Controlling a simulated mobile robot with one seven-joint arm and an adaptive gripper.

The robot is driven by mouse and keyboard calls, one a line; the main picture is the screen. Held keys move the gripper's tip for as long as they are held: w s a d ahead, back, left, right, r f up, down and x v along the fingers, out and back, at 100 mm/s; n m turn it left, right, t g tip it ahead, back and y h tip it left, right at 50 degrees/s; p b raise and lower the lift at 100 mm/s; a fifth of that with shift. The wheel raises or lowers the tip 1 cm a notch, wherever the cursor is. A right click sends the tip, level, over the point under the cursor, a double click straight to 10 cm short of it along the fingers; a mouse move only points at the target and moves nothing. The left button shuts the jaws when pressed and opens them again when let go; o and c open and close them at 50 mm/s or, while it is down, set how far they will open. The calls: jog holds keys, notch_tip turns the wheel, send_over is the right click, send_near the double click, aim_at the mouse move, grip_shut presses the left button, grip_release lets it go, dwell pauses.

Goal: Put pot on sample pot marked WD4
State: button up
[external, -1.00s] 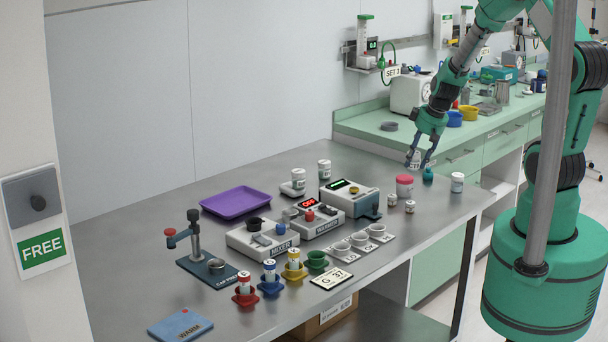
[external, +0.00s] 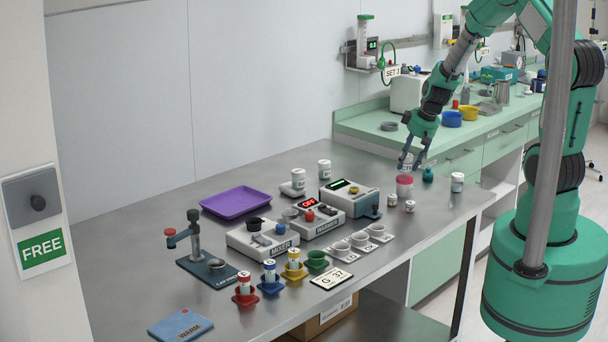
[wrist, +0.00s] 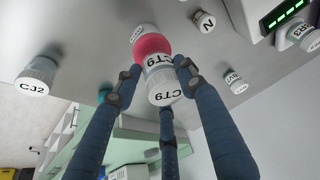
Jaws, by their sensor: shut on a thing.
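My gripper (external: 410,167) is shut on a small white pot (wrist: 160,88) with CT9 on its top and side. The fingers stand around it in the wrist view (wrist: 157,80). Right behind it in the wrist view is a pot with a pink-red lid (wrist: 151,45); this pot also stands on the steel table in the external view (external: 404,186), just under my fingertips. Its label is partly hidden and I cannot read it. I cannot tell whether the held pot touches the lid. I cannot make out WD4 on any pot.
A teal bottle (external: 428,174) and a white pot marked CJ2 (wrist: 36,76) stand to the right on the table. Two small white pots (external: 410,206) stand in front. A device with a green display (external: 345,199) is to the left. The table's right edge is close.

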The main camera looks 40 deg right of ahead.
jog(key=shift+f, duration=0.85)
jog(key=shift+f, duration=0.15)
jog(key=o, duration=1.2)
jog(key=shift+c, duration=0.2)
jog(key=shift+r, duration=0.2)
jog(key=shift+r, duration=0.3)
jog(key=p+v, duration=0.2)
jog(key=v, duration=0.9)
jog(key=shift+s+r, duration=0.15)
jog(key=shift+s, duration=0.05)
